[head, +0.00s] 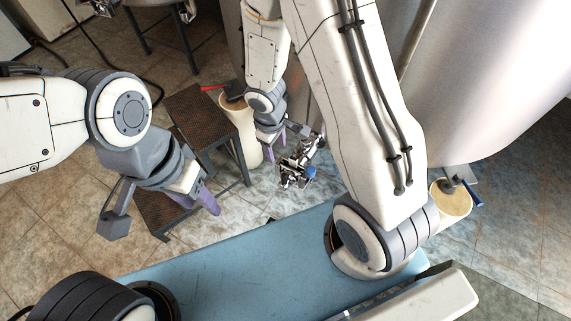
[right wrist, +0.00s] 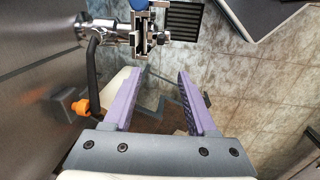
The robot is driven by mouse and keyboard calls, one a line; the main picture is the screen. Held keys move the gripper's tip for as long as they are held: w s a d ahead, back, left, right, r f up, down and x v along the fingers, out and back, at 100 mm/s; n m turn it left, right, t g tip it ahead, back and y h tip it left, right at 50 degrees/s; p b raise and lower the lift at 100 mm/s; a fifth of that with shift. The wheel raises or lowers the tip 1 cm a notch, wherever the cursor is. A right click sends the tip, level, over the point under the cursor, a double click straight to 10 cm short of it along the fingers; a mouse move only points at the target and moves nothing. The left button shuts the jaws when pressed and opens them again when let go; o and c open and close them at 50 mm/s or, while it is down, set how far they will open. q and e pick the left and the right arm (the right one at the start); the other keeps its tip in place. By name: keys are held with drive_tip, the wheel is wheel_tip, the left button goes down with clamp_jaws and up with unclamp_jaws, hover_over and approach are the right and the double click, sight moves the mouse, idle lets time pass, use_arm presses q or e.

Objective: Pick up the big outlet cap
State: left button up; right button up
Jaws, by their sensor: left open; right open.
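I cannot make out the big outlet cap for certain. A chrome outlet fitting (right wrist: 112,30) with a blue handle (right wrist: 138,4) comes off the tank wall at the top of the right wrist view. It also shows as a metal cluster in the head view (head: 297,165). My right gripper (right wrist: 158,74) is open and empty; its purple fingers point toward the fitting, apart from it. In the head view that gripper (head: 270,148) is just left of the fitting. My left gripper (head: 205,200) is open and empty, out over the floor.
A steel tank wall (right wrist: 35,75) is close on the left of the right wrist view, with an orange knob (right wrist: 80,107) beside a black curved part. Brown steps (head: 202,118) stand between my grippers. A cream container (head: 452,203) stands at the right. Tiled floor lies below.

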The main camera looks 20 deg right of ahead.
wheel_tip(320, 180, down, 5)
drive_tip(key=d, duration=0.2)
drive_tip(key=y+b, duration=0.1)
drive_tip(key=b, duration=0.3)
hover_over(284, 174)
drive_tip(key=shift+g, duration=0.3)
drive_tip(key=f, duration=0.3)
drive_tip(key=s+f, duration=0.1)
drive_tip(key=f, duration=0.1)
drive_tip(key=shift+a+f, duration=0.15)
drive_tip(key=shift+f, duration=0.1)
drive_tip(key=f+b, duration=0.1)
drive_tip(key=f, duration=0.1)
drive_tip(key=f+b, duration=0.2)
drive_tip(key=shift+w, duration=0.4)
drive_tip(key=shift+f+b, duration=0.6)
drive_tip(key=shift+b, duration=0.05)
drive_tip(key=shift+r, duration=0.1)
clamp_jaws()
